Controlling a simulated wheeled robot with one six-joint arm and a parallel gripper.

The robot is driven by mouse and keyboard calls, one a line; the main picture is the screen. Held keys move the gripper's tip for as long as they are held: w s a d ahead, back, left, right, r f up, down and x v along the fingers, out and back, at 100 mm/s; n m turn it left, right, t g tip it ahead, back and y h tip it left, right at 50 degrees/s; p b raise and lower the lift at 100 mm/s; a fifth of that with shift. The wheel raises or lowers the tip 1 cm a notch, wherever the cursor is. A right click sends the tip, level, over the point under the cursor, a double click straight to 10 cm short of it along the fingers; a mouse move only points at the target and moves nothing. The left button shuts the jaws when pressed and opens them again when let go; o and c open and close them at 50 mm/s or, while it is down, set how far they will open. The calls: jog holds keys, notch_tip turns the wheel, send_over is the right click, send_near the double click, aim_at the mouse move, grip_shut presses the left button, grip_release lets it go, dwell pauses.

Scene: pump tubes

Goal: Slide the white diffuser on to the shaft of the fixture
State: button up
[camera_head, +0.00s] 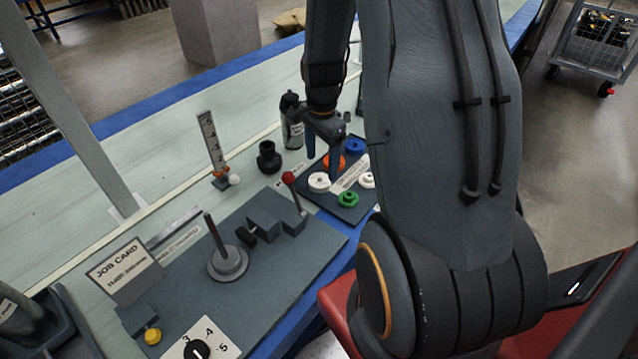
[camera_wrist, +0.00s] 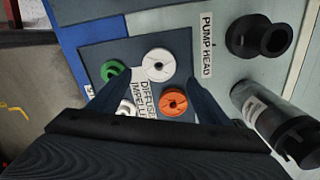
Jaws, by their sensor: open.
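Two white discs lie on the dark parts mat; I cannot tell which is the diffuser. One white disc (camera_head: 319,182) lies between the orange and green parts, and shows whole in the wrist view (camera_wrist: 158,66). The other white disc (camera_head: 367,180) is partly hidden by my arm in the head view and by my gripper in the wrist view (camera_wrist: 127,107). My gripper (camera_head: 323,164) is open and empty above the mat, its fingertips either side of the first white disc in the wrist view (camera_wrist: 157,80). The fixture's bare shaft (camera_head: 215,236) rises from a round grey base (camera_head: 228,264).
The mat (camera_head: 313,193) also holds orange (camera_head: 334,161), green (camera_head: 348,199) and blue (camera_head: 355,146) parts. A red-topped lever (camera_head: 290,179) stands between mat and shaft. A black pump head (camera_head: 269,157) and a dark bottle (camera_head: 292,128) stand behind. A job card (camera_head: 125,271) stands at left.

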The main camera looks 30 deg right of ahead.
aim_at(321, 176)
jog(key=f, duration=0.4)
jog(key=shift+s+a+f, duration=0.15)
jog(key=shift+s+a, duration=0.05)
jog(key=shift+a, duration=0.15)
jog(key=shift+f, duration=0.7)
jog(key=shift+c, duration=0.3)
jog(key=c, duration=1.1)
